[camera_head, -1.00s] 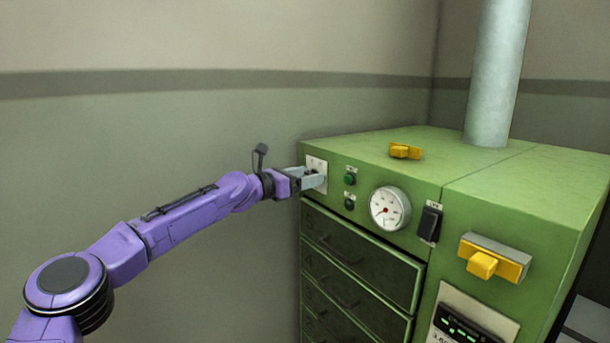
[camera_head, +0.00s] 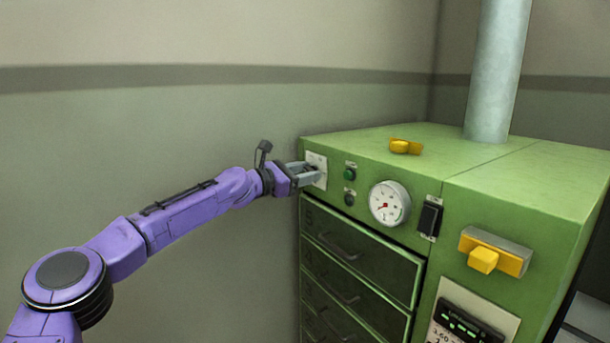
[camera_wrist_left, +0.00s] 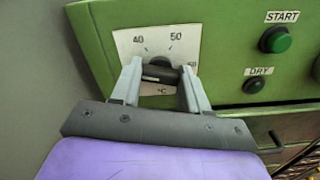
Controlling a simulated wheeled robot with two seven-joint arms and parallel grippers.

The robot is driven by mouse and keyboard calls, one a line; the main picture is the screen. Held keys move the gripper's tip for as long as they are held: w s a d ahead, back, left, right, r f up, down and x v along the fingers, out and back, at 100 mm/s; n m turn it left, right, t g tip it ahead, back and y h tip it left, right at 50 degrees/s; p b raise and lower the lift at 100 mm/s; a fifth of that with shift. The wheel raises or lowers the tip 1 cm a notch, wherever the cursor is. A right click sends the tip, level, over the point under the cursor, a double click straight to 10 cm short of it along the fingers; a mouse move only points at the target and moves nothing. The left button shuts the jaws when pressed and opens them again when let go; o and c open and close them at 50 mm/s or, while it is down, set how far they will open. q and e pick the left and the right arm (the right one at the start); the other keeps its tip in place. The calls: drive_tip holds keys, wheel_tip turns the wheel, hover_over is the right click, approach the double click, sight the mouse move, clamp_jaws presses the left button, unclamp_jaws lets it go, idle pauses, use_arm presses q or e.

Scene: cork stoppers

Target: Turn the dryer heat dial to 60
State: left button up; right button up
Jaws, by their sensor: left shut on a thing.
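The heat dial (camera_wrist_left: 160,72) is a dark knob on a white scale plate (camera_wrist_left: 130,42) at the upper left corner of the green dryer's front. The plate shows 40, 50 and a partly covered number at the right, with °C below. My left gripper (camera_wrist_left: 163,80) is shut on the dial, one finger on each side. In the head view the left gripper (camera_head: 314,173) reaches the plate from the left and hides most of the dial. The dial's pointer is hard to make out. My right gripper is not in view.
A green START button (camera_wrist_left: 275,40) and a DRY lamp (camera_wrist_left: 255,85) sit right of the dial. A round gauge (camera_head: 389,203), a black switch (camera_head: 430,219) and a yellow handle (camera_head: 484,260) are further right. Drawers (camera_head: 345,240) lie below.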

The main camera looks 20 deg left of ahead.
use_arm(q)
drive_tip(key=shift+f+m+b, duration=0.15)
drive_tip(key=shift+m+b, duration=2.35)
drive_tip(key=shift+m, duration=5.7)
drive_tip(key=shift+f+m+b, duration=0.1)
drive_tip(key=shift+m+b, duration=2.35)
drive_tip(key=shift+m, duration=5.75)
drive_tip(key=o, duration=1.1)
drive_tip(key=shift+c, duration=0.2)
drive_tip(key=shift+r, duration=0.1)
